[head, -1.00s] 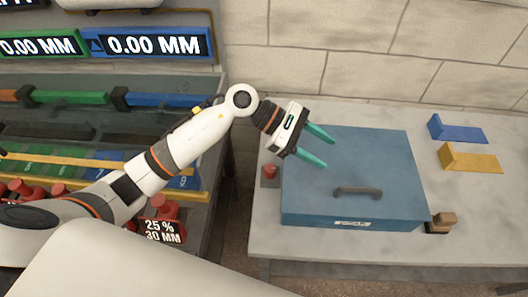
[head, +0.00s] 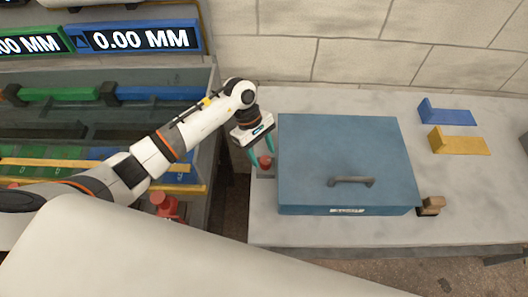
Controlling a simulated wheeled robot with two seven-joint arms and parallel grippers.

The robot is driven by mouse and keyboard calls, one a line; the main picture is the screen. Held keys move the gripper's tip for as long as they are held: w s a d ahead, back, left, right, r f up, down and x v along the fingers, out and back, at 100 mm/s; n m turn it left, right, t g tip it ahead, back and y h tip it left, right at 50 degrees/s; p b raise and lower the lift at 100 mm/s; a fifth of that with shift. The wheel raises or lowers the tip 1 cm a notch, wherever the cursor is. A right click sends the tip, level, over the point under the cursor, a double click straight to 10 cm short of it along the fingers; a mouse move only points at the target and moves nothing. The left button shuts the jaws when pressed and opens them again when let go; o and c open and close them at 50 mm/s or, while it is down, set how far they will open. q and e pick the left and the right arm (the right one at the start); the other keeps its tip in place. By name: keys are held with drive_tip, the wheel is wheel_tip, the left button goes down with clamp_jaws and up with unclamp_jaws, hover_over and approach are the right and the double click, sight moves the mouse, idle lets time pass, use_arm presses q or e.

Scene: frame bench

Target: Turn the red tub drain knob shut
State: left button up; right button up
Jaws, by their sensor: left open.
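The red tub drain knob (head: 265,162) is a small red knob low at the left side of the blue lidded tub (head: 345,150), on the grey bench. My left gripper (head: 261,161) is open and points down at the knob. Its two teal fingers reach to either side of the knob as seen from the head. I cannot tell whether they touch it. The tub's lid is down, with a dark handle (head: 351,181) near its front. My right gripper is not in view.
A blue angled block (head: 446,115) and a yellow one (head: 460,144) lie right of the tub. A small brown block (head: 432,204) sits by its front right corner. At left stands a rack with coloured bars (head: 160,93) and another red knob (head: 164,202).

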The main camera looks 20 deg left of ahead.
use_arm(q)
drive_tip(key=shift+x, duration=1.15)
